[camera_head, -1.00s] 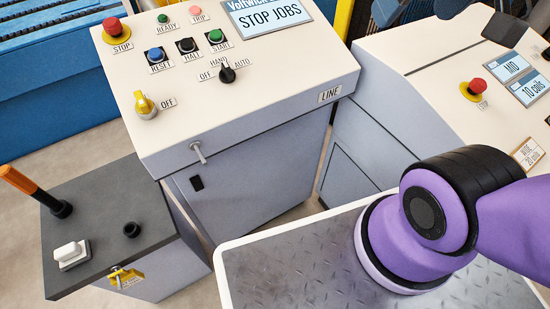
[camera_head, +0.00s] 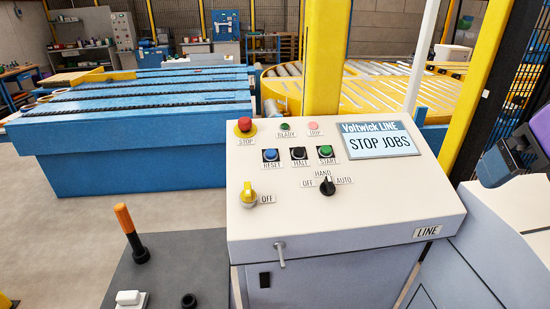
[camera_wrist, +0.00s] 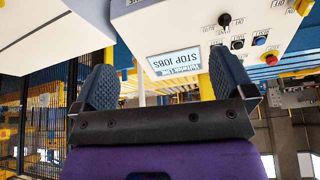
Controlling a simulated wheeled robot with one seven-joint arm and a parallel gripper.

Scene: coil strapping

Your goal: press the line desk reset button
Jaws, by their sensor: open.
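The line desk (camera_head: 300,225) has a sloped cream panel. Its reset button (camera_head: 270,155) is a blue cap in a dark square, labelled RESET, at the left of a row with the black HALT button (camera_head: 298,153) and green START button (camera_head: 326,151). The reset button also shows upside down in the wrist view (camera_wrist: 259,41), right of my gripper. My gripper (camera_wrist: 165,78) is open and empty, its two dark ribbed fingers wide apart, with the desk's STOP JOBS screen (camera_wrist: 174,63) seen between them. It is apart from the button.
A red STOP button (camera_head: 244,126) sits above RESET, a yellow switch (camera_head: 248,194) below it and a black selector knob (camera_head: 327,186) to the right. A yellow post (camera_head: 322,60) stands behind the desk. A dark side stand (camera_head: 185,262) bears an orange-topped lever (camera_head: 130,230).

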